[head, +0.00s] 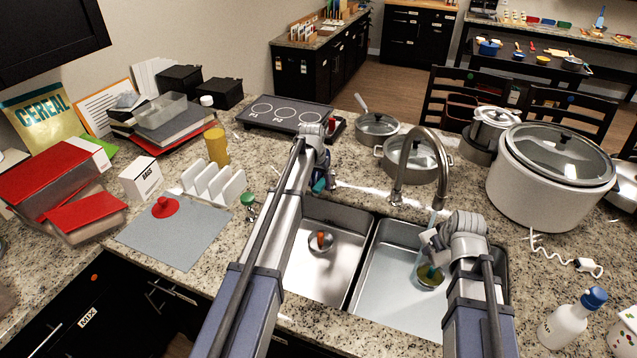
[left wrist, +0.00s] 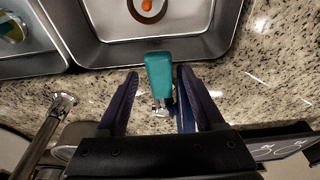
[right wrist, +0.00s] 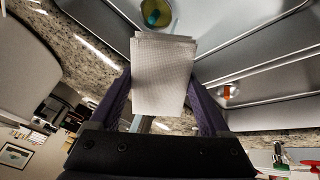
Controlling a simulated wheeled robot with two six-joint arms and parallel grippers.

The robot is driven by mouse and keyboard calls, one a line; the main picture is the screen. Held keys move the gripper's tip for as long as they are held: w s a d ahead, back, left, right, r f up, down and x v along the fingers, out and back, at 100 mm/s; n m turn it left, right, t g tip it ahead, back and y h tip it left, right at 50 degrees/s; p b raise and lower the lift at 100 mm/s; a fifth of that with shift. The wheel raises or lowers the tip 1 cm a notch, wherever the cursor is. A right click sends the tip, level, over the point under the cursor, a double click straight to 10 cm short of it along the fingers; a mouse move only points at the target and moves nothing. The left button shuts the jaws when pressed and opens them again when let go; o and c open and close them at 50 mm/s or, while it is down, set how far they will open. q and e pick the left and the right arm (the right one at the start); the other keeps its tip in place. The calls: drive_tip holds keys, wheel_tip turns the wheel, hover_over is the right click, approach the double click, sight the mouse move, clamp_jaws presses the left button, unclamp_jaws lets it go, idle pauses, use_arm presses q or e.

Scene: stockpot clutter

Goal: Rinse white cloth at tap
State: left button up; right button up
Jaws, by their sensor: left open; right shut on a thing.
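The tap (head: 414,160) is a metal gooseneck behind the double sink. A teal handle (left wrist: 158,75) stands between the spread fingers of my left gripper (left wrist: 157,82) in the left wrist view. That gripper is open, and in the head view it is over the back edge of the left basin (head: 318,172). The white cloth (right wrist: 162,75) is a flat, pale rectangle. My right gripper (head: 432,250) is shut on it and holds it over the right basin (head: 400,290). In the head view the arm hides most of the cloth.
The left basin (head: 335,275) has an orange item (head: 320,240) at its drain. A round yellow and blue item (right wrist: 155,12) lies in the right basin. Pots (head: 410,158) stand behind the tap, a big white cooker (head: 552,180) to its right. A bottle (head: 572,320) stands front right.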

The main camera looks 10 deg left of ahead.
use_arm(q)
drive_tip(key=shift+r, duration=0.15)
use_arm(e)
drive_tip(key=shift+r, duration=0.1)
use_arm(q)
drive_tip(key=p+v, duration=1.1)
drive_tip(key=shift+r+p, duration=0.35)
drive_tip(key=shift+r, duration=0.05)
use_arm(e)
wheel_tip(320, 180, up, 12)
drive_tip(key=shift+f, duration=0.25)
